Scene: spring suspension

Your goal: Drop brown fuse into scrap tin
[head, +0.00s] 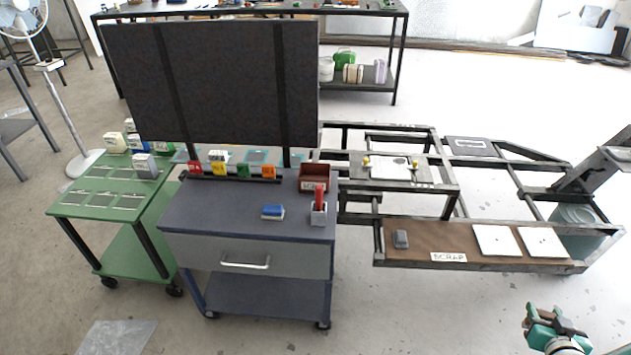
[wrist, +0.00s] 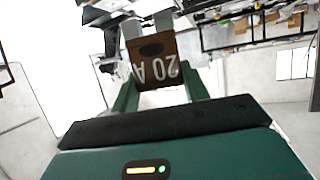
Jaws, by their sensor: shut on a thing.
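A brown fuse (wrist: 152,62) marked 20 A, upside down in the wrist view, sits between the fingers of my gripper (wrist: 148,30). My gripper (head: 548,318) is also in the head view at the lower right, shut, above bare floor and apart from the furniture.
A dark panel (head: 222,80) rises behind the cart.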

